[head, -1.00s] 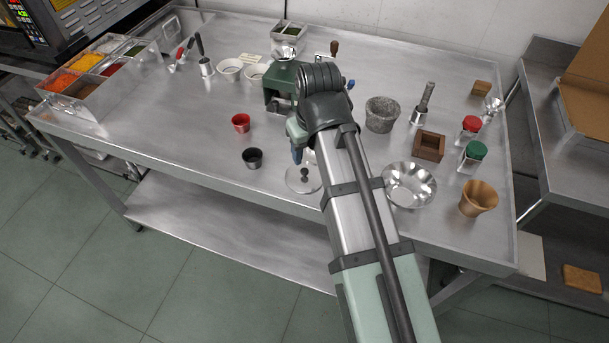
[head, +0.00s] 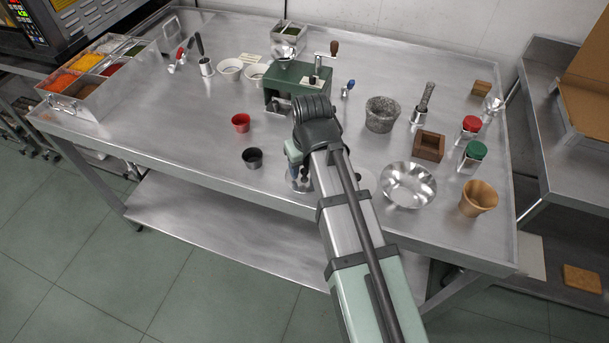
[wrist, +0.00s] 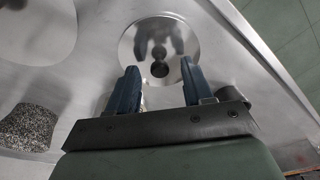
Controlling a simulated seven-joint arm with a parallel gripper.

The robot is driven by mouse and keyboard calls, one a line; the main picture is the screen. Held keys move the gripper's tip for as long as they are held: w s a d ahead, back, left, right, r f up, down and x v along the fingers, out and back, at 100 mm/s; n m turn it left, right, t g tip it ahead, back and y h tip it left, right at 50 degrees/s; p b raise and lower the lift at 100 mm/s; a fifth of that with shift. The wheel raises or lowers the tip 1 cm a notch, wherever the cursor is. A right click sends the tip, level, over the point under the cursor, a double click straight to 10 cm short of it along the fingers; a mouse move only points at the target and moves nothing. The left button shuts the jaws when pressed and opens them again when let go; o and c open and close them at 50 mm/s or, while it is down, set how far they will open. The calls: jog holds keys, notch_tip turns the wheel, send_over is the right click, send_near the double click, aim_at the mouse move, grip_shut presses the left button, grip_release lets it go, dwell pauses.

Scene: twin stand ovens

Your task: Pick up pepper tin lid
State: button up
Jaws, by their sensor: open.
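The lid (wrist: 158,48) is a round, shiny steel disc with a small dark knob. In the wrist view it lies flat on the steel table, just beyond my fingertips. My gripper (wrist: 160,80) is open, with blue fingers apart and nothing between them; the knob shows between and slightly ahead of the tips. In the head view my gripper (head: 299,178) is down at the lid near the table's front edge, and my wrist and arm hide most of the lid. I cannot tell there whether the fingers touch it.
A shiny bowl (head: 409,185) stands to the right, with a stone mortar (head: 382,115) behind. A green device with a crank (head: 296,88) stands at the back. The table's front left is clear.

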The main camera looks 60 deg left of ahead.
jog(key=shift+f, duration=0.3)
jog(key=shift+c, duration=0.3)
grip_shut()
